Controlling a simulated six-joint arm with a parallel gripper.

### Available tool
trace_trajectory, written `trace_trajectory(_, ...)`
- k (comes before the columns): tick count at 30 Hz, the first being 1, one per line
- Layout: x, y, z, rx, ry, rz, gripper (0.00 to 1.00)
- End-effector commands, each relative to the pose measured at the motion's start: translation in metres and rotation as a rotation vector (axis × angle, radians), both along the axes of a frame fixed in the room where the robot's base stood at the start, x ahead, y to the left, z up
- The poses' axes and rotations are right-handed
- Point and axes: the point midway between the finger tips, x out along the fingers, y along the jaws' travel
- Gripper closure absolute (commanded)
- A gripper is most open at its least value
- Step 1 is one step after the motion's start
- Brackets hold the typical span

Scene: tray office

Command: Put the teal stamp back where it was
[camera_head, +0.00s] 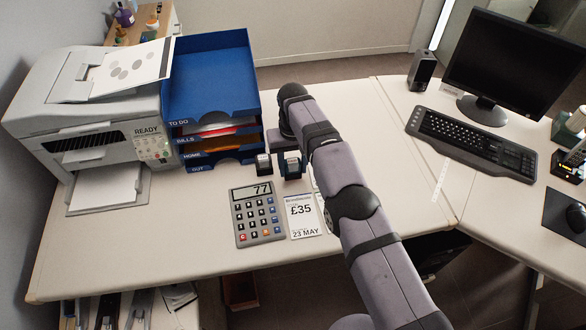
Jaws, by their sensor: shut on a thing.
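The teal stamp (293,168) is a small dark block with a pale label, in front of the blue tray stack. My gripper (291,152) points down at it from above and is shut on it. The fingertips are small and partly hidden by my arm. I cannot tell whether the stamp touches the desk or hangs just above it. A similar black stamp (263,166) stands upright close to its left, with a narrow gap between them.
A calculator (258,214) and a £35 card (303,214) lie just in front. The blue letter trays (212,85) and a printer (95,125) stand at left. A keyboard (470,142) and monitor (515,60) are at right. The desk's front left is clear.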

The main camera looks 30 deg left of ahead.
Motion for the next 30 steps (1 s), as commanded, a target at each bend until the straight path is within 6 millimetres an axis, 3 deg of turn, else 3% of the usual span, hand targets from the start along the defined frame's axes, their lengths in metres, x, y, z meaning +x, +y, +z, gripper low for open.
trace_trajectory(4, 0.000, 0.000, -0.011, 0.001, -0.001, 0.000, 0.74)
trace_trajectory(16, 0.000, 0.000, -0.016, 0.001, -0.001, 0.000, 0.74)
trace_trajectory(17, 0.000, 0.000, -0.015, 0.001, -0.001, 0.000, 0.53)
trace_trajectory(18, 0.000, 0.000, -0.015, 0.001, -0.001, 0.000, 0.43)
trace_trajectory(30, 0.000, 0.000, -0.012, 0.001, -0.001, 0.000, 0.41)
